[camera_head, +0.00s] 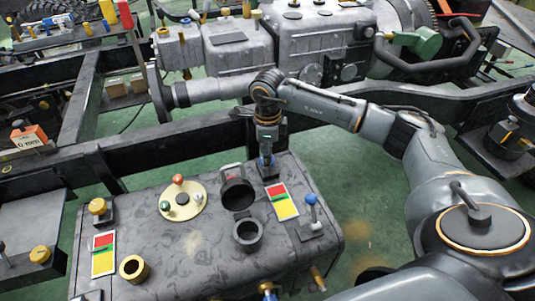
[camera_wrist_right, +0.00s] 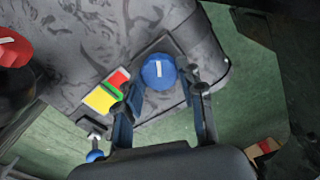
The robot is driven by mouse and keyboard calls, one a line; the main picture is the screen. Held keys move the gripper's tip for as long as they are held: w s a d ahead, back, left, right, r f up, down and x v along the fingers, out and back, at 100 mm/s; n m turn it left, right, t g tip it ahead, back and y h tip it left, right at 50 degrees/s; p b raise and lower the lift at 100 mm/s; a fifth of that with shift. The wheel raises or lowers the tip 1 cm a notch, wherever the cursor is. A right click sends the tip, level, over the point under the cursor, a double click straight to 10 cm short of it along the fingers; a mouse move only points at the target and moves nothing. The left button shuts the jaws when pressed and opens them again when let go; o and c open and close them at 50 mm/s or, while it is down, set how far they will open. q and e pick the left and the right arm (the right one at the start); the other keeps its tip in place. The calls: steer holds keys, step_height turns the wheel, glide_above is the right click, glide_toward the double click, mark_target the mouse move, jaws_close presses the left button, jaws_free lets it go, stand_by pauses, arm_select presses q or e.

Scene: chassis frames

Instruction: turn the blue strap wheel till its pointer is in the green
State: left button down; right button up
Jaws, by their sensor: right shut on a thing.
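The blue strap wheel (camera_wrist_right: 158,72) is a round knob with a short white pointer line on top, seen in the right wrist view. The line runs nearly up and down in that picture. Beside it lies a colour card (camera_wrist_right: 108,92) with red, green and yellow fields. In the head view the card (camera_head: 282,201) lies just in front of the wheel (camera_head: 267,161). My right gripper (camera_head: 267,150) reaches down from above and is shut on the wheel, one finger on each side. It largely hides the wheel in the head view. My left gripper is not in view.
Frame rails and a grey gearbox (camera_head: 238,50) stand behind.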

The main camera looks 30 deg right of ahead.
stand_by(0.5)
steer(key=o, duration=1.2)
steer(key=shift+c, duration=0.2)
step_height(320, 180, up, 12)
